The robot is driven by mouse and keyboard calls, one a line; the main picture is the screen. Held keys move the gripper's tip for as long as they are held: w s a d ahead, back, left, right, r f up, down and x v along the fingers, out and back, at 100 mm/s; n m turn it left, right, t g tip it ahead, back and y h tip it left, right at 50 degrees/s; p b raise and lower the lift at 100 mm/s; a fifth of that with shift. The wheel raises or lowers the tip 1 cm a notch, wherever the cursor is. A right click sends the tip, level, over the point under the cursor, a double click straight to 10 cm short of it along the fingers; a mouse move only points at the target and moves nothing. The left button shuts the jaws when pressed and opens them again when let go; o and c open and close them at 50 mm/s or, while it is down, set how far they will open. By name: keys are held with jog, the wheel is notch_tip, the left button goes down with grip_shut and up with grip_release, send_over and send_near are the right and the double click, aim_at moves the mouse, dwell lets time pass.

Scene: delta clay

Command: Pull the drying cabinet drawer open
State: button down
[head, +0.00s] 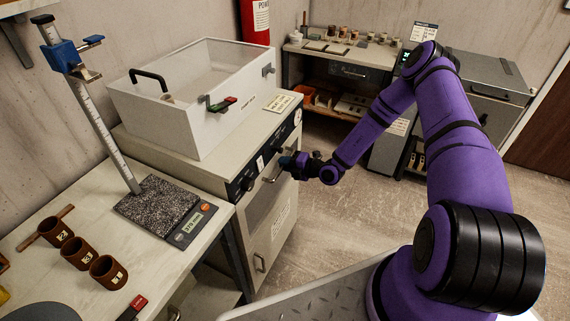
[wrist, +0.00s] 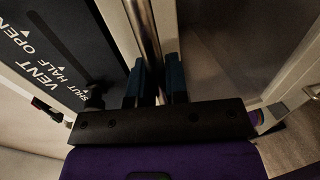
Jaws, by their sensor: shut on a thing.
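The drying cabinet (head: 190,170) is the pale unit at left centre, with a clear-walled box on top and a dark control panel with knobs on its front. Its drawer front (head: 264,200) is below that panel and looks close to flush; any small gap is hard to tell. My gripper (head: 289,162) is at the front, at the metal bar handle (head: 271,176). In the wrist view, the blue fingers of my gripper (wrist: 155,78) are on either side of the bar handle (wrist: 143,30), shut on it. The fingers hide part of the bar.
A bench at left holds a scale (head: 190,238) with a measuring stand and several brown cups (head: 76,252). A shelf table (head: 340,55) and a grey cabinet (head: 490,85) stand at the back. The floor (head: 325,200) before the drawer is clear.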

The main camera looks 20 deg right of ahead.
jog(key=f+v, duration=0.3)
jog(key=v, duration=1.3)
jog(key=s+d+f+v, duration=0.1)
jog(key=f+v, duration=0.3)
jog(key=v, duration=1.2)
jog(key=shift+s, duration=0.3)
jog(key=shift+d, duration=0.15)
jog(key=c, duration=1.1)
grip_release()
jog(key=shift+s+d+r, duration=0.1)
jog(key=v, duration=1)
jog(key=shift+s+d, duration=0.15)
jog(key=shift+s, duration=0.05)
